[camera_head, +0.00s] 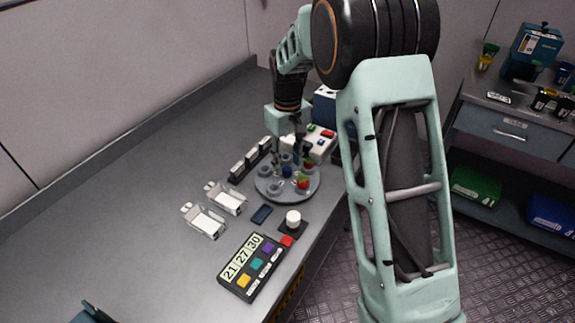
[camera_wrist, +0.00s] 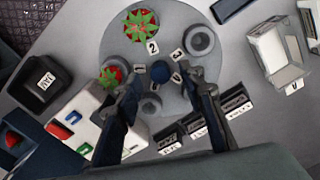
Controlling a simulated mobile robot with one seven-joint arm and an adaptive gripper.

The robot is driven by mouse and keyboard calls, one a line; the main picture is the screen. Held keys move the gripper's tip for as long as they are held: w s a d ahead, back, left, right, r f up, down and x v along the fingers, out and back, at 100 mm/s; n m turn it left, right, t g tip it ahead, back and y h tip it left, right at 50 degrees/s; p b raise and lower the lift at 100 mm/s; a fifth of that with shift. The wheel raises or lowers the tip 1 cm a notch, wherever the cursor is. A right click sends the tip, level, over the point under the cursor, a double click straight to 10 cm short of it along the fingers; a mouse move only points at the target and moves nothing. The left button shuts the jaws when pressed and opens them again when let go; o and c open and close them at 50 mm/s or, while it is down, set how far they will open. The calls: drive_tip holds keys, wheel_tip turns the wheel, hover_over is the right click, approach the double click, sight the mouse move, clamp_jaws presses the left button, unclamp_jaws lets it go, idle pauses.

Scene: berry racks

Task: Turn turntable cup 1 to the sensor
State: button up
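The grey round turntable (camera_head: 273,195) carries several cups and a blue centre knob (camera_head: 287,171). In the wrist view, the turntable (camera_wrist: 115,45) has strawberries in two cups, at the top (camera_wrist: 140,24) and at the left (camera_wrist: 111,75). An empty grey cup (camera_wrist: 199,40) sits at the right, and another (camera_wrist: 150,104) sits below the knob. I cannot identify the sensor surely.
A white block with coloured pieces (camera_head: 320,145) stands behind the turntable. Black labelled holders (camera_head: 250,159) and two clear trays (camera_head: 204,221) are at its left.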

drive_tip(key=shift+f, duration=1.1)
clamp_jaws()
